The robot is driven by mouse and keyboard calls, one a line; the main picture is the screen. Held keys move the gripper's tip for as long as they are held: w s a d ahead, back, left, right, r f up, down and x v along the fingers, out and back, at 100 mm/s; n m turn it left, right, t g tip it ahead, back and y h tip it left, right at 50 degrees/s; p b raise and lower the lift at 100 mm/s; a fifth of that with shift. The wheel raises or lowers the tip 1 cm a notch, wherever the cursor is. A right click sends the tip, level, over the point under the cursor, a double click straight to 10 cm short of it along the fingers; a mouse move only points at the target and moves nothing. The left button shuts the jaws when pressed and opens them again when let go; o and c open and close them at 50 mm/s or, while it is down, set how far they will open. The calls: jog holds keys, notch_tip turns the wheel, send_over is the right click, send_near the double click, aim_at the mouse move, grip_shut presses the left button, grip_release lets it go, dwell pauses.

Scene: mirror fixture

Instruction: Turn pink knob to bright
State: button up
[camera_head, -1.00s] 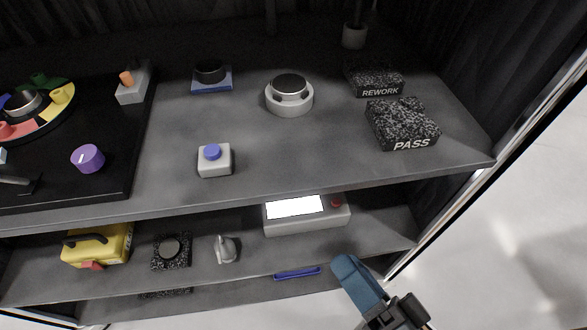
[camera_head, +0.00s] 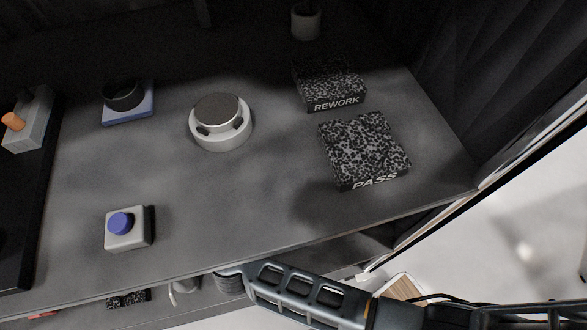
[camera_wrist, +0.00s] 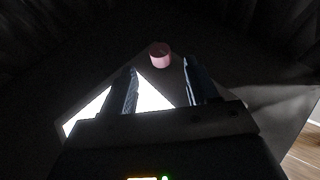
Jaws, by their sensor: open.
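The pink knob (camera_wrist: 160,55) is a short round cylinder in the wrist view, standing on a dark box face beyond a bright white screen (camera_wrist: 152,97). My gripper (camera_wrist: 160,66) is open, one finger on each side of the screen's right part. The knob appears in line with the gap between the fingertips, a little beyond them; I cannot tell whether they touch. In the head view, the knob, the box and my fingers are hidden below the upper shelf, where my arm reaches in.
The upper shelf (camera_head: 240,205) overhangs my arm. It carries a blue-button box (camera_head: 137,235), a round white device (camera_head: 222,140), a PASS block (camera_head: 363,150) and a REWORK block (camera_head: 328,85). A side panel edge stands at right.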

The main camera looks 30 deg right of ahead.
jog(key=shift+p+x, duration=0.65)
jog(key=shift+x, duration=3.35)
jog(key=shift+f, duration=0.1)
jog(key=shift+c, duration=0.2)
jog(key=c, duration=0.9)
